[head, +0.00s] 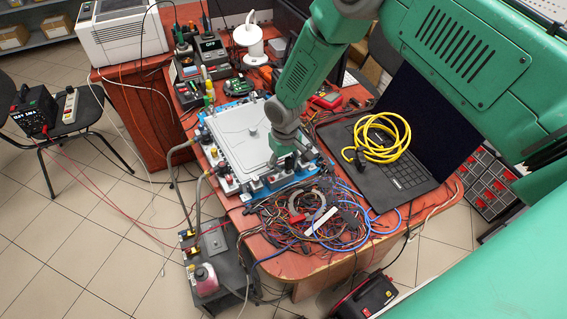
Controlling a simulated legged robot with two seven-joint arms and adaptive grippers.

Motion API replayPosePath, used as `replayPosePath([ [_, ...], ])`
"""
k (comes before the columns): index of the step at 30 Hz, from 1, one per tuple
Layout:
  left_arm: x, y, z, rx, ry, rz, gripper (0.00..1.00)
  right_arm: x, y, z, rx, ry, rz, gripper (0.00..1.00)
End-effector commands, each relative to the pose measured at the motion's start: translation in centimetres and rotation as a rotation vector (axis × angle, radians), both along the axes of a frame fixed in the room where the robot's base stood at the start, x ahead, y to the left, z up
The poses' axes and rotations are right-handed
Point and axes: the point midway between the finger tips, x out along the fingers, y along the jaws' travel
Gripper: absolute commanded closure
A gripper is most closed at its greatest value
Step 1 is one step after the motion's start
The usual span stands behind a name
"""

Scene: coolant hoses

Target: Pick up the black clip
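My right gripper (290,152) reaches down from the top right, over the right front part of a grey plate (237,137) in a blue-edged fixture. Its grey fingers are small in the picture, and I cannot tell whether they are open or shut, or whether they hold anything. A small black piece (350,154) that may be the black clip lies by the yellow coil on the laptop, right of the gripper and apart from it. Other small dark parts sit along the fixture's front edge, so I cannot be sure which one is the clip. My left gripper is not in view.
A yellow coiled cable (382,138) lies on the open black laptop (409,180). Tangled wires (318,218) cover the table's front. Grey hoses run from the fixture's left side to a dark unit (213,243) on the floor. A white printer (122,32) stands back left.

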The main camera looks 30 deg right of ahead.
Motion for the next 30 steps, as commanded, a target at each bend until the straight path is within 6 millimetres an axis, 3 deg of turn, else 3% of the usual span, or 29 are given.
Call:
replayPosePath([
  [2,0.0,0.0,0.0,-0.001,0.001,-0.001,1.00,0.0,-0.3,0.0,0.002,-0.001,-0.002,0.62],
  [5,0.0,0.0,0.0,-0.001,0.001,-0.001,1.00,0.0,-0.3,0.0,0.004,-0.001,-0.002,0.93],
  [6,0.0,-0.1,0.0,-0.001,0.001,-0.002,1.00,0.0,-0.3,0.0,0.003,0.000,-0.002,0.97],
  [19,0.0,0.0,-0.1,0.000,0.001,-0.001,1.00,0.2,-0.3,0.8,-0.004,0.000,-0.003,1.00],
  [30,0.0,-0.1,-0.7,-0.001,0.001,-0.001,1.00,0.2,0.2,8.0,-0.001,-0.004,-0.002,1.00],
])
